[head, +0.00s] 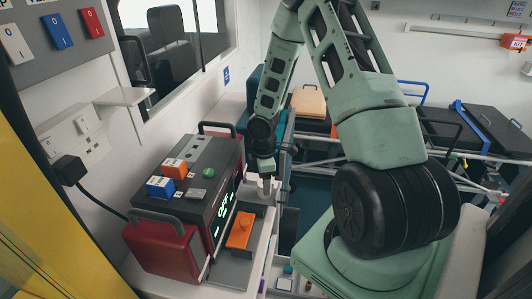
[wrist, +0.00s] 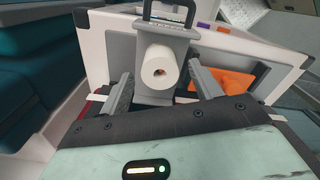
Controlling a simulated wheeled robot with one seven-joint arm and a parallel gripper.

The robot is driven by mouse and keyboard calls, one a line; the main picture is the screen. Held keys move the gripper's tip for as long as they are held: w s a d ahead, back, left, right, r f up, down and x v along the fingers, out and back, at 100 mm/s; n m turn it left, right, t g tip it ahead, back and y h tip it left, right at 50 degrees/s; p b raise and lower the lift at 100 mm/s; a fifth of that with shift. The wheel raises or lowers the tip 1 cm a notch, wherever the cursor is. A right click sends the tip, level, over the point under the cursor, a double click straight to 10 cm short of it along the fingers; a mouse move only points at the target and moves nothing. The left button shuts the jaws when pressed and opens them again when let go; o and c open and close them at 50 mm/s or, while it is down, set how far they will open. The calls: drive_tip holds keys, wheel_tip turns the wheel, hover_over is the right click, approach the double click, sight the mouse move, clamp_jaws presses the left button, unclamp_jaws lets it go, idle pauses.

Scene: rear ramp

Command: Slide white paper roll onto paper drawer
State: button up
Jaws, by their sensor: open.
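The white paper roll (wrist: 160,75) shows in the wrist view with its round end and brown core hole facing the camera. My gripper (wrist: 158,70) is open, with one dark finger on each side of the roll. Gaps show between the fingers and the roll. In the head view the roll (head: 264,187) is a small pale shape just below my gripper (head: 265,172). A grey part (wrist: 155,99) with a dark handle lies behind and below the roll; it looks like the paper drawer, but I cannot tell for sure. The contact under the roll is hidden.
A dark device (head: 205,170) with a green display stands left of my gripper, with a red case (head: 165,250) beside it. An orange block (head: 240,231) lies in front of the display. The wall and window are close on the left.

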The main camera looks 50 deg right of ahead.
wheel_tip(320, 180, up, 15)
idle(0.3)
drive_tip(key=shift+d, duration=0.1)
